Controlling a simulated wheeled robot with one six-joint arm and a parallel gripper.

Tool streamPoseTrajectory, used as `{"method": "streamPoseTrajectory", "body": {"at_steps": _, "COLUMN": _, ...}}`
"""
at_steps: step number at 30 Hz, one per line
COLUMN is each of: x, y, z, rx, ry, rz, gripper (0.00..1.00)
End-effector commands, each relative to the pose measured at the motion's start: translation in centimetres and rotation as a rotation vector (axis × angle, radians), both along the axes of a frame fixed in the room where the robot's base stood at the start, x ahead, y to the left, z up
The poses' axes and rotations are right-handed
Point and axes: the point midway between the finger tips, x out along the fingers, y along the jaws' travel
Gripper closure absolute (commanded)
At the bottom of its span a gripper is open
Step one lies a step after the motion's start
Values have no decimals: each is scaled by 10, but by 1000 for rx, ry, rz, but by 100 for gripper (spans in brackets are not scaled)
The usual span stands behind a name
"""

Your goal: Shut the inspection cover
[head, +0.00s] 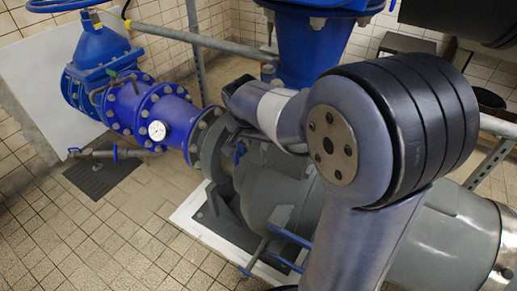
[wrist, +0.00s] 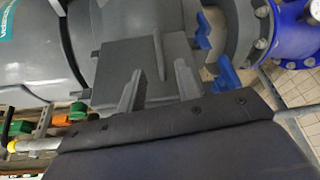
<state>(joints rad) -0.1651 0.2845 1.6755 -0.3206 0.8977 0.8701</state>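A flat grey square plate, seemingly the inspection cover (wrist: 118,62), is on the grey pump housing in the wrist view. A thin upright grey bar (wrist: 158,52) stands out from it. Two blue levers (wrist: 226,75) sit to its right. My gripper (wrist: 158,88) is over the plate's near part, its two grey fingers spread apart with nothing seen between them. I cannot tell whether the fingers touch the plate, or how far the cover is open. In the head view my arm hides the gripper; blue levers (head: 290,236) show low on the housing.
Blue flanged pipe (head: 125,107) with a white gauge (head: 157,131) runs left of the grey pump housing (head: 268,185). A blue vertical pipe (head: 308,48) stands behind my arm. The tiled floor (head: 95,235) at the left front is clear. Green and orange parts (wrist: 78,110) lie left in the wrist view.

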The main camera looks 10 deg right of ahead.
Motion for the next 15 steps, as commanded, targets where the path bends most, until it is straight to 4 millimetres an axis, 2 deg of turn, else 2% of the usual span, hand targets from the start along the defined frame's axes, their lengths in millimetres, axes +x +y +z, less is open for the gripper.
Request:
{"method": "streamPoseTrajectory", "body": {"at_steps": 9, "x": 17, "y": -12, "z": -57, "rx": 0, "ry": 7, "rz": -2, "gripper": 67}}
{"method": "streamPoseTrajectory", "body": {"at_steps": 15, "x": 27, "y": -18, "z": -83, "rx": 0, "ry": 5, "rz": -1, "gripper": 67}}
